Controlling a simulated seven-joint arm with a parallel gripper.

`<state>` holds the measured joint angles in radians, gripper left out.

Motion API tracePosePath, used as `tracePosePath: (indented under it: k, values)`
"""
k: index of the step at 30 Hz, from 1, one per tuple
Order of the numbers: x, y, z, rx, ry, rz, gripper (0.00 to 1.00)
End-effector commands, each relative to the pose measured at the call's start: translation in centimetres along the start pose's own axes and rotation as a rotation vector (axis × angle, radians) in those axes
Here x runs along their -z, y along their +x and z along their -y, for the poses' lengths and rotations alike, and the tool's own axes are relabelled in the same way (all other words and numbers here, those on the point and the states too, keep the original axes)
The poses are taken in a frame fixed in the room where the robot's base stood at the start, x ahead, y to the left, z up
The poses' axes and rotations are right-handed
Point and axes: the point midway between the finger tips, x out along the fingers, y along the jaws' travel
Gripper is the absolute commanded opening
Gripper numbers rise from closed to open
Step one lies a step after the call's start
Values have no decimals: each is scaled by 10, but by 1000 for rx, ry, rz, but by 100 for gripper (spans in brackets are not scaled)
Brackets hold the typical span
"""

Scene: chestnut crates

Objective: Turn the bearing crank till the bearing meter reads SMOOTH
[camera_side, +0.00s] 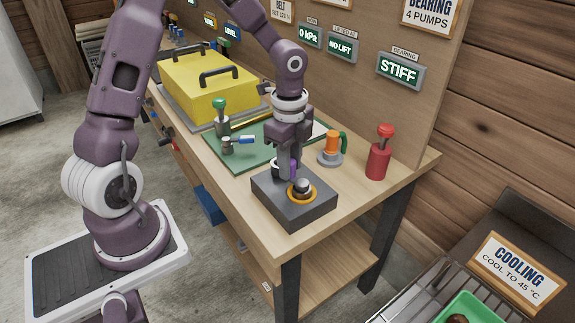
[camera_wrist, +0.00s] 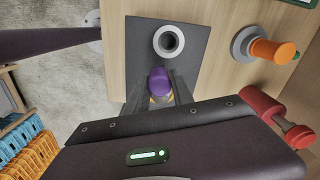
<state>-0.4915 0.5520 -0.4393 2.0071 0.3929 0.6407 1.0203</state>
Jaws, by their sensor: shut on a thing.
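The bearing meter (camera_side: 399,70) on the back board reads STIFF. A dark square block (camera_side: 318,212) sits at the near end of the bench, with an orange ring and a dark-topped metal hub (camera_side: 302,187) on it. The crank's purple grip (camera_side: 293,169) shows beside my gripper (camera_side: 286,170), which is down at the block. In the wrist view the purple grip (camera_wrist: 158,80) stands between the two fingers, and my gripper (camera_wrist: 158,94) is shut on it. A pale ring (camera_wrist: 168,40) shows on the block beyond. The crank arm is mostly hidden.
A green mat (camera_side: 222,150) with a green-knobbed fitting (camera_side: 221,115) and a yellow handled box (camera_side: 208,85) lie farther back. The bench's front edge is near the block.

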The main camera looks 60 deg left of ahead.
Motion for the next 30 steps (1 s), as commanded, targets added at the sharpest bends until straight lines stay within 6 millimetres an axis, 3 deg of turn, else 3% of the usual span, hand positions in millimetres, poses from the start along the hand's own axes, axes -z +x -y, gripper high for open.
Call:
tracePosePath:
  k: [15,30]
  values:
    - [5,0,16,5,399,-10,0]
    - [9,0,20,5,535,-14,0]
